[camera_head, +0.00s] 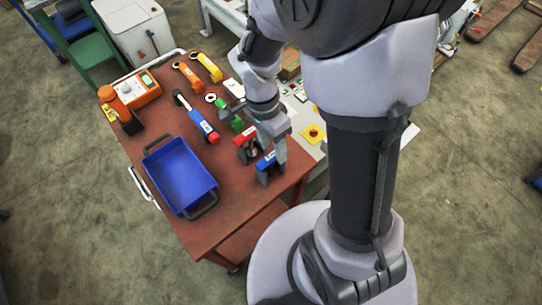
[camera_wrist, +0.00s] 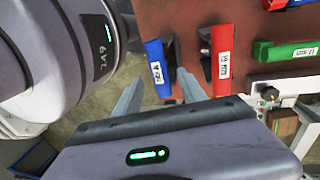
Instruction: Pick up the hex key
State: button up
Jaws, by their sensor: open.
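I cannot pick out the hex key for sure; the labels are too small to read. A blue labelled block (camera_head: 266,161) with a dark part stands near the table's front right corner. In the wrist view this blue block (camera_wrist: 156,66) lies between and just beyond my fingertips. My gripper (camera_wrist: 160,80) is open and empty, its two fingers apart. In the head view my gripper (camera_head: 277,150) is over that corner, partly hidden by its own wrist. A red labelled block (camera_wrist: 221,58) with a dark part stands beside the blue one; a green labelled block (camera_wrist: 286,51) lies further right.
The brown-red table (camera_head: 228,187) also holds a blue tray (camera_head: 180,174), a blue-handled tool (camera_head: 203,126), an orange tool (camera_head: 187,76), a yellow tool (camera_head: 209,67) and an orange box (camera_head: 138,89). A panel with a red button (camera_head: 313,133) adjoins the right side.

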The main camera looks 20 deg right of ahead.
aim_at(272, 154)
jog(key=f, duration=0.2)
jog(key=f+b, duration=0.1)
jog(key=shift+s+a+f, duration=0.2)
jog(key=shift+s+f, duration=0.15)
jog(key=shift+s, duration=0.05)
jog(key=shift+d+f, duration=0.1)
jog(key=shift+f, duration=0.1)
jog(key=shift+s+r, duration=0.1)
jog(key=shift+r, duration=0.05)
grip_shut()
dwell(0.6)
